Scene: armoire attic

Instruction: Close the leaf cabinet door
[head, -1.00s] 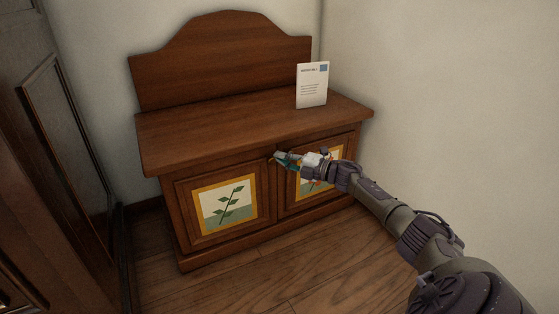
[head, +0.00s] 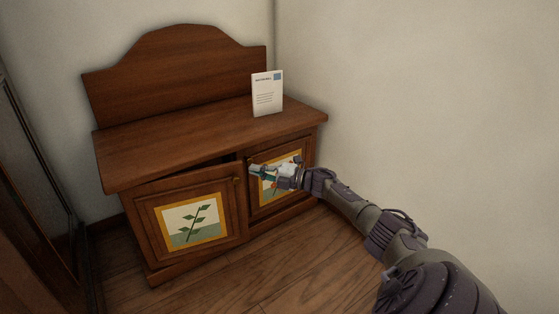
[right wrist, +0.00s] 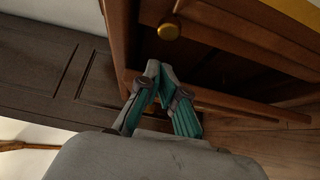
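The leaf cabinet door (head: 148,228) is the left door of the wooden cabinet, with a green leaf sprig picture in a yellow border. It stands ajar, with its right edge out from the cabinet and a dark gap along its top. My right gripper (head: 254,170) is just right of that free edge, in front of the other door (head: 256,208). In the right wrist view the gripper's fingertips (right wrist: 157,68) are together with nothing visible between them, near a brass knob (right wrist: 169,31); I cannot tell whether they touch the wood. My left gripper is not in view.
A white card (head: 267,95) stands on the cabinet top (head: 180,145). The other door has a picture partly hidden by my gripper. A dark wooden piece with a panel (head: 30,150) stands at the left. The wooden floor (head: 225,275) in front is clear.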

